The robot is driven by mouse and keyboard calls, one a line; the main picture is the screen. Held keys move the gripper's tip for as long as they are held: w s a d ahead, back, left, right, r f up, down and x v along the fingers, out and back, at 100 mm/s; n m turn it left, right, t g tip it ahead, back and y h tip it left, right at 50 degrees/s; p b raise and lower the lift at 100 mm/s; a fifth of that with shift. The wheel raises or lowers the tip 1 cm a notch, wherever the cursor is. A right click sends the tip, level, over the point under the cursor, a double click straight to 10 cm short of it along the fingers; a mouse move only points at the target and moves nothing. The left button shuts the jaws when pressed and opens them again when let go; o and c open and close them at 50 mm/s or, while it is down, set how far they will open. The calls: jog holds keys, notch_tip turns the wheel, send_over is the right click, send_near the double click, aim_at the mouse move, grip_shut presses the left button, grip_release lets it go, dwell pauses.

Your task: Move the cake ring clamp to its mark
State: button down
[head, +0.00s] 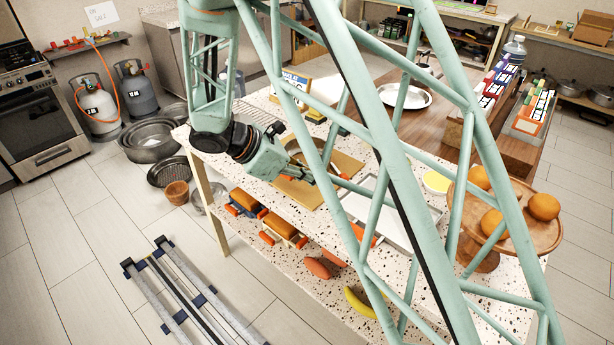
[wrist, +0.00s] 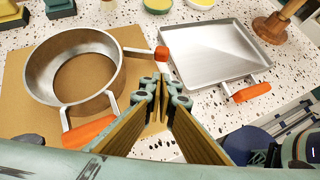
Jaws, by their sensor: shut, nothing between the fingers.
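The cake ring clamp is a round silver metal ring (wrist: 112,62) with orange handles, in the wrist view's upper left. It lies on a flat brown board (wrist: 16,103) on the speckled counter. One handle (wrist: 90,131) points toward the camera, and another orange end is at its right. My gripper (wrist: 163,100) is shut and empty, in front and to the right of the ring, apart from it as far as I can tell. I cannot make out a distinct mark.
A silver tray (wrist: 215,50) with an orange handle lies right of the board. A wooden stand with oranges (head: 520,220) is at the counter's right end. The lower shelf holds orange-handled items (head: 280,229) and a banana (head: 362,305). My lattice arm blocks much of the head view.

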jog(key=shift+w+d+f+b, duration=0.15)
jog(key=shift+w+d+f, duration=0.2)
jog(key=shift+d, duration=0.3)
jog(key=shift+w+d+f+b, duration=0.2)
jog(key=shift+w+d, duration=0.1)
jog(key=shift+d, duration=0.3)
jog(key=shift+w+d, duration=0.25)
jog(key=shift+d, duration=0.25)
jog(key=shift+w+d, duration=0.25)
jog(key=shift+d, duration=0.25)
